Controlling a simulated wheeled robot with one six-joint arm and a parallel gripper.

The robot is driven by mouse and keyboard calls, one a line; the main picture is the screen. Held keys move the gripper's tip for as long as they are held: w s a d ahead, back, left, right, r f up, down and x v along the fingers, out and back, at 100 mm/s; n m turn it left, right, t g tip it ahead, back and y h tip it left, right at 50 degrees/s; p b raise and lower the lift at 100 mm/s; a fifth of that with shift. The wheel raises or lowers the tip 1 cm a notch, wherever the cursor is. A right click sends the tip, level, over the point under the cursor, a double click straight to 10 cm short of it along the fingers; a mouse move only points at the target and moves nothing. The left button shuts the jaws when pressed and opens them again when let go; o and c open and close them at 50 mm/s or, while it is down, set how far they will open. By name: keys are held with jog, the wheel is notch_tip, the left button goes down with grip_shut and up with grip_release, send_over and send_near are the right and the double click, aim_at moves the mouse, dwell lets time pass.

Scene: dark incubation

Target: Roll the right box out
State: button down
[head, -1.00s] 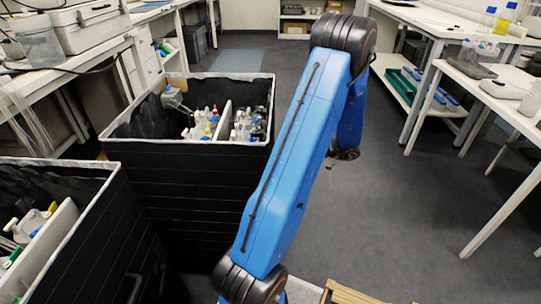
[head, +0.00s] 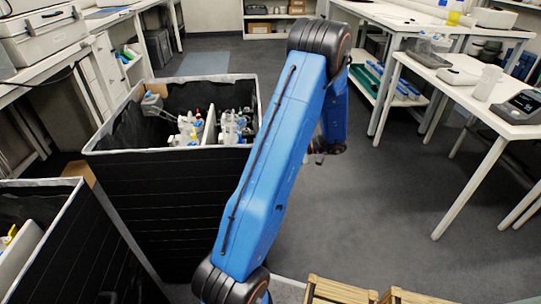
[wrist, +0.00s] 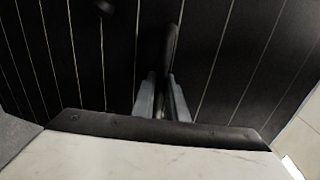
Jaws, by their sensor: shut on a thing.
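The right box (head: 165,210) is a tall black striped bin with a pale rim, standing upright at centre-left in the head view. It holds several bottles (head: 190,128) on both sides of a white divider (head: 209,127). Its striped wall (wrist: 235,60) fills much of the wrist view. A dark upright handle (wrist: 171,45) stands out from that wall. My gripper (wrist: 161,106) is shut on this handle.
Another black box (head: 60,265) stands at the lower left, close to the right box. A brown carton (head: 80,171) shows behind it. White benches (head: 490,105) line the right side. Wooden crates (head: 340,291) are at the bottom. Grey floor (head: 350,220) is open to the right.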

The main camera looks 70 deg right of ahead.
jog(key=c, duration=2)
grip_release()
jog(key=shift+c, duration=0.2)
jog(key=v, duration=1.7)
jog(key=shift+s, duration=0.2)
jog(key=shift+d, duration=0.15)
